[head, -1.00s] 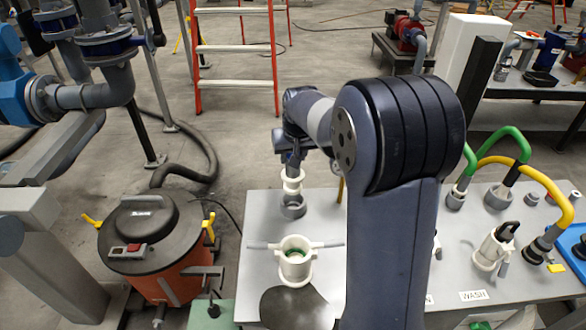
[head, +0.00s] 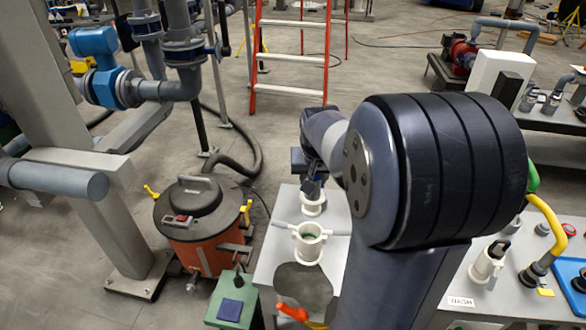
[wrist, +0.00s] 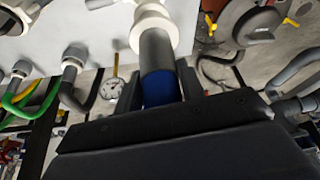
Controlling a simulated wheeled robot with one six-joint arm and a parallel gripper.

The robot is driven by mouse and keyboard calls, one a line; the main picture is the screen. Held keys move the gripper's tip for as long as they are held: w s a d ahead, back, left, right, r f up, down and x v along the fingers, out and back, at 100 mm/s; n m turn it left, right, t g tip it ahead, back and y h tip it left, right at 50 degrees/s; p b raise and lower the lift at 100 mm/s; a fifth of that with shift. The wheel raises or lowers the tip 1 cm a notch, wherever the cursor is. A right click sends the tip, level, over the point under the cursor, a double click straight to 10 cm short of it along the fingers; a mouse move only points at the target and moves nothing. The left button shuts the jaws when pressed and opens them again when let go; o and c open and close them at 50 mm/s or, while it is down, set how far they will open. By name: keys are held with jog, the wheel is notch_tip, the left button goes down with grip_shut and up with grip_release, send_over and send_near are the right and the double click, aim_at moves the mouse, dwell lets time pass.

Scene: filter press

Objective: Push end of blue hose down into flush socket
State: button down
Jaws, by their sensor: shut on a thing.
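The blue hose (wrist: 160,90) shows as a short blue length with a grey cuff (wrist: 157,52) at its end. My gripper (wrist: 160,100) is shut on it; its jaws lie either side of the blue part. A white collar (wrist: 152,24) is at the cuff's far end. In the head view my gripper (head: 311,187) is just above a white round fitting (head: 312,204) at the table's back left edge. That fitting appears to be at the flush socket. The socket's mouth is hidden, so I cannot tell how deep the end sits.
A white two-handled fitting (head: 308,243) stands in front on the grey table (head: 276,238). An orange drum (head: 203,250) with a black lid is left of the table. A green box (head: 232,306) is nearer me. My arm hides the table's middle.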

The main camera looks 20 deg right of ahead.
aim_at(312, 209)
jog(key=shift+s+a, duration=0.25)
jog(key=shift+s, duration=0.15)
notch_tip(312, 209, down, 7)
jog(key=b, duration=0.5)
jog(key=shift+r, duration=0.2)
jog(key=shift+f+b, duration=2.4)
jog(key=shift+f, duration=0.4)
jog(key=c, duration=0.8)
grip_release()
jog(key=p+v, duration=0.1)
jog(key=v, duration=1)
jog(key=shift+d, duration=0.1)
